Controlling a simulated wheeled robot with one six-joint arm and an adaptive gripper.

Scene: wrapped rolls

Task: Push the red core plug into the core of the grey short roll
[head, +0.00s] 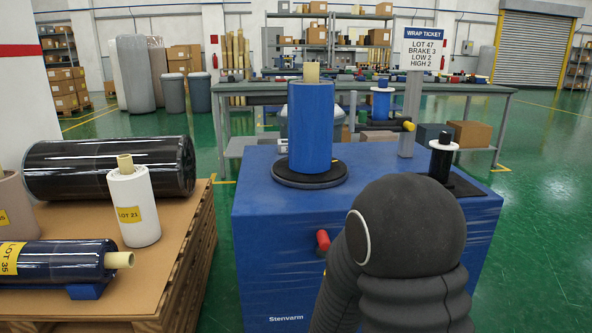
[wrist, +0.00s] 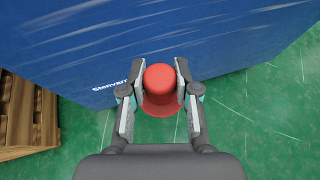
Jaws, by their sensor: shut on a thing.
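The red core plug (wrist: 160,88) is between the two fingers of my gripper (wrist: 160,72) in the wrist view; it has a rounded knob and a wider flange. My gripper is shut on it, in front of the blue machine cabinet and above the green floor. In the head view my arm hides the gripper; a red piece (head: 322,240) shows beside it, but I cannot tell whether it is the plug. A grey-brown short roll (head: 14,212) with a yellow label stands at the left edge, partly cut off. Its core opening is not visible.
A pallet (head: 150,280) at left also bears a white roll (head: 134,207), a long black roll (head: 110,166) and a dark blue roll (head: 55,262) lying down. The blue cabinet (head: 275,260) carries a blue roll (head: 311,125) on a turntable. Green floor separates pallet and cabinet.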

